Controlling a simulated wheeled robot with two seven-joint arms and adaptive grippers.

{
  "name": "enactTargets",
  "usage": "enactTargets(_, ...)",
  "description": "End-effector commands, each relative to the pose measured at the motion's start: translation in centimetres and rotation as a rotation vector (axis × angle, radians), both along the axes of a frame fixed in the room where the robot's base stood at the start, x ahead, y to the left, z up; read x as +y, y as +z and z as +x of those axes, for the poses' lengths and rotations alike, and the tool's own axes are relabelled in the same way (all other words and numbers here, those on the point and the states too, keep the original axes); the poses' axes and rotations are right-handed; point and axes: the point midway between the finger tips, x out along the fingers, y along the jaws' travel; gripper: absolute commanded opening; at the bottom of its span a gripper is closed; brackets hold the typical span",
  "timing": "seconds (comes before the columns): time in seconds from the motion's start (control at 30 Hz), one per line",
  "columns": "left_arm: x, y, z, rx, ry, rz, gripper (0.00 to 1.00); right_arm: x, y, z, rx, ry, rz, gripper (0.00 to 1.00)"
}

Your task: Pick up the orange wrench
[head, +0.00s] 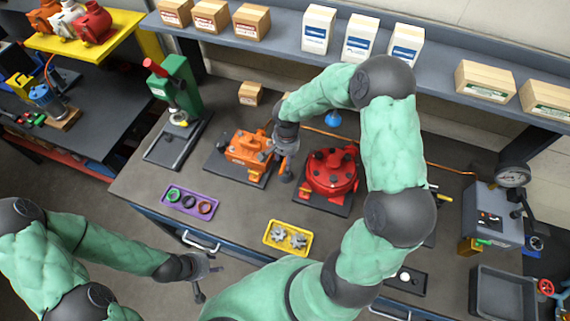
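The workbench (140,185) carries a purple tray (172,201) with rings, a yellow tray (273,243) with gears, and a green press (176,85). A grey box with a gauge (492,215) stands right. A shelf (285,42) with cartons runs behind. An orange cable (448,167) crosses the back.

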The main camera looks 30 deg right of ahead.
Motion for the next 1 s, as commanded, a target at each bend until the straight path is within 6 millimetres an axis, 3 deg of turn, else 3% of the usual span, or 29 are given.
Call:
enactTargets(0.3, 0.0, 0.4, 0.0, 0.0, 0.0, 0.0, 0.4, -0.3, -4.1, 0.3, 0.002, 0.001, 0.001, 0.47)
enactTargets(0.63, 0.0, 0.4, 0.0, 0.0, 0.0, 0.0, 0.4, -0.3, -4.7, 0.3, 0.001, 0.001, 0.0, 0.47)
enactTargets(0.8, 0.0, 0.4, 0.0, 0.0, 0.0, 0.0, 0.4, -0.3, -4.6, 0.3, 0.001, 0.001, 0.0, 0.0)
enactTargets(1.0, 0.0, 0.4, 0.0, 0.0, 0.0, 0.0, 0.4, -0.3, -4.6, 0.3, 0.0, 0.001, 0.0, 0.0)
